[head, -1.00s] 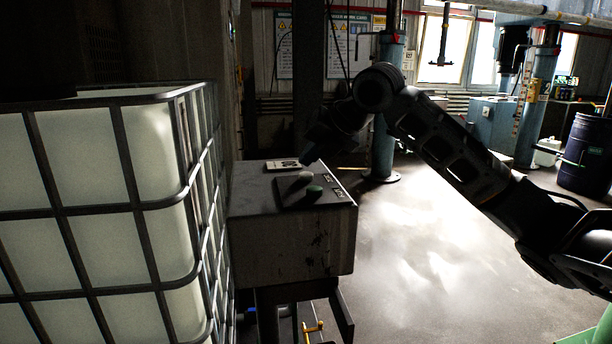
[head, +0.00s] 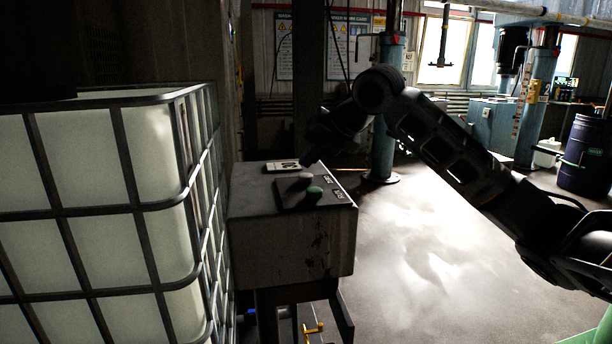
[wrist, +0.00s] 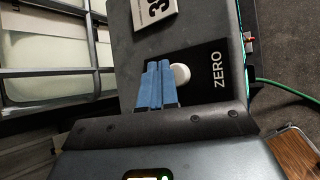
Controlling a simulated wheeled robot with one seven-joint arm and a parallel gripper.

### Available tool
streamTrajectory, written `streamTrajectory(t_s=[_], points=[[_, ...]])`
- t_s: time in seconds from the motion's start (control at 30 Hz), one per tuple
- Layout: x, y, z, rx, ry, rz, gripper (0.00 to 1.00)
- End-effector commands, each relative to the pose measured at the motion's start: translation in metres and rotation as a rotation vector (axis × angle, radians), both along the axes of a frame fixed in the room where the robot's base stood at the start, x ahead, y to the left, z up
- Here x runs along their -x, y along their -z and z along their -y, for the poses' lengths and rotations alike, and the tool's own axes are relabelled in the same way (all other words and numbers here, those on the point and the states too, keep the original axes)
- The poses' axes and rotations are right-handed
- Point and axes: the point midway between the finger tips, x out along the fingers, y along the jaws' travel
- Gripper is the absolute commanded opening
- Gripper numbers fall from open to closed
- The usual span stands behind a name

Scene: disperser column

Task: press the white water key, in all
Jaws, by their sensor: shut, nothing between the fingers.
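The white key (head: 306,176) is a round pale knob on the dark panel on top of the grey control box (head: 290,232).
A white caged tank (head: 100,200) stands close to the left of the box. A number card (head: 283,166) lies behind the keys. The wrist view shows the word ZERO (wrist: 217,70) on the panel and a green cable (wrist: 285,88). The floor to the right is open.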

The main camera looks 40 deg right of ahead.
Motion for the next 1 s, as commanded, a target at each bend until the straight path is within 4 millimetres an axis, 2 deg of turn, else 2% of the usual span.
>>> streamTrajectory(t_s=[0.57,1.0], points=[[0.0000,0.0002,0.0000,0.000,0.000,0.000,0.00],[0.0001,0.0082,0.0000,0.000,0.000,0.000,0.00]])
